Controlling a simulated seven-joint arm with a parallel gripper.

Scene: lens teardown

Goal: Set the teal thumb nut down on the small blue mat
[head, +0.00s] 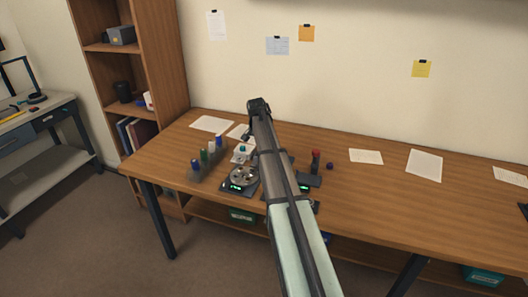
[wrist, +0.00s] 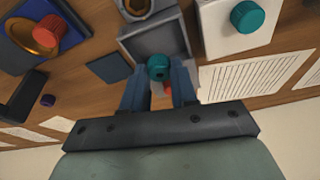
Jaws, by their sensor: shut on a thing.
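In the wrist view a small teal nut (wrist: 158,66) sits between the two blue fingertips of my gripper (wrist: 158,76), which is shut on it. The nut is seen over a grey open tray (wrist: 128,42); its height above the tray is unclear. The small blue mat (wrist: 110,67) is a dark blue square lying flat on the wooden table, left of the nut and apart from it. It looks bare. In the head view my arm hides the mat and the held nut, and my gripper's tips do not show clearly.
A white block (wrist: 211,42) with another teal knob (wrist: 247,16) stands right of the tray. At upper left a red knob (wrist: 49,29) shows by a gold ring on a blue base. A purple knob (wrist: 47,100) and papers (wrist: 262,76) lie on the table (head: 395,193).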

